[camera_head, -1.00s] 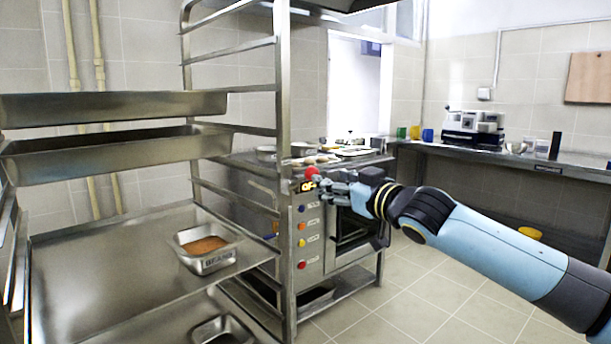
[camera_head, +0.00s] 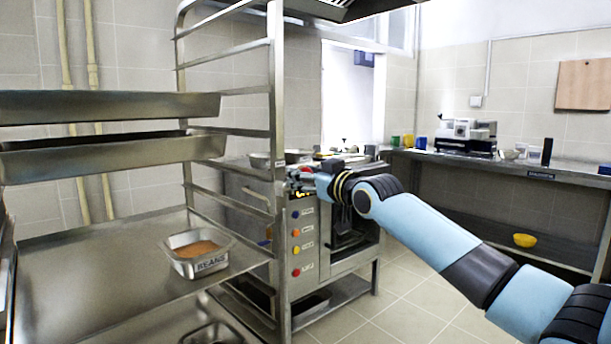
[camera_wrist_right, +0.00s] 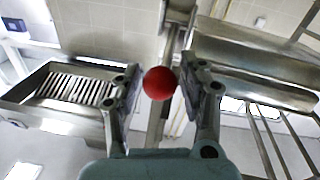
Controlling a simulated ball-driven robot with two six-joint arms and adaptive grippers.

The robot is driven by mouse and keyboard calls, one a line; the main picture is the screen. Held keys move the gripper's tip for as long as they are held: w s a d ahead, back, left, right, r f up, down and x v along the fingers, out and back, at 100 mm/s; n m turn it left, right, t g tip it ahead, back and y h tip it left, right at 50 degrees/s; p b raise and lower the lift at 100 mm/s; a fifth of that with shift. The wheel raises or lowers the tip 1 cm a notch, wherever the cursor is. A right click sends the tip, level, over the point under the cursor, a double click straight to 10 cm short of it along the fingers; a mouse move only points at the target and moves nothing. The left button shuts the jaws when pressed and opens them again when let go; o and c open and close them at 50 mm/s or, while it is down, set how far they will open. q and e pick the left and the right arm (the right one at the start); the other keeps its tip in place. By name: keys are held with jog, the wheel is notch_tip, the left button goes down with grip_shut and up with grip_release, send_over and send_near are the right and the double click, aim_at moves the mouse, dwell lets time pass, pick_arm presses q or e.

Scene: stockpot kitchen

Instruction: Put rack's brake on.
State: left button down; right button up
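The rack (camera_head: 278,150) is a steel frame with trays, at the left and middle of the head view. A red ball knob (camera_wrist_right: 158,83) shows in the wrist view, between the two fingers of my right gripper (camera_wrist_right: 163,88). My left gripper is in neither view.
The rack carries two deep trays (camera_head: 110,105) at the upper left. A pan labelled BEANS (camera_head: 198,262) stands on a lower shelf. An oven unit with coloured buttons (camera_head: 310,245) stands behind the upright. Open tiled floor (camera_head: 410,305) lies to the right.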

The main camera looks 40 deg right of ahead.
grip_shut()
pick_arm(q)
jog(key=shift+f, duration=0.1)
